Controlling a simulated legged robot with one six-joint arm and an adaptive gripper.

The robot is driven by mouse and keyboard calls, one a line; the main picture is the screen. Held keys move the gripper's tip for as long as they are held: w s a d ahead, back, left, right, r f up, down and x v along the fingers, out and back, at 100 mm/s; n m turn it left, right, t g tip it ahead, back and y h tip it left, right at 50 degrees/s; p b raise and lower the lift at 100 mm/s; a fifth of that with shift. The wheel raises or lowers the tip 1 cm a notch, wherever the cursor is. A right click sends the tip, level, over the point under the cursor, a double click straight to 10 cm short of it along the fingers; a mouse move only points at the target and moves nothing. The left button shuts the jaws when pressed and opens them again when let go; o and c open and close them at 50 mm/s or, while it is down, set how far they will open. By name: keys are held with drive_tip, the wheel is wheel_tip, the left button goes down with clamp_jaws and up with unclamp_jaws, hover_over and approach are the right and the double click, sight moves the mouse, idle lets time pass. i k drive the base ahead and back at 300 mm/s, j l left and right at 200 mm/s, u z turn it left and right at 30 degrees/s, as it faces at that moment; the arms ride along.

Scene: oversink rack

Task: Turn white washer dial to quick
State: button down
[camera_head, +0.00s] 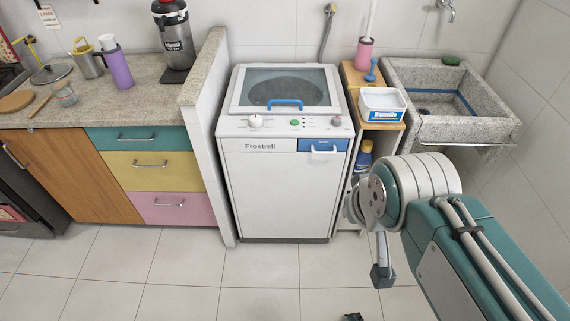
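The white washer (285,195) stands in the middle of the camera_head view, its glass-topped lid with a blue handle closed. A white round dial (255,121) sits at the left of its control strip. Its markings are too small to read. A green button (294,122) and a small grey knob (336,121) are farther right on the strip. My gripper (382,272) hangs at the right, below my wrist, in front of the washer's right side and apart from the dial. Only a small dark part of it shows, so its opening is unclear.
A stone-topped counter with coloured drawers (150,165) stands left of the washer behind a narrow wall (205,85). A wooden shelf (352,75) holding a white tub (382,103) and a stone sink (490,110) stand right. The tiled floor (190,285) in front is mostly clear.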

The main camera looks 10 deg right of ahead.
sight(255, 120)
drive_tip(key=i+u, duration=0.25)
drive_tip(key=i, duration=0.35)
drive_tip(key=i+l+u, duration=0.2)
drive_tip(key=i, duration=0.35)
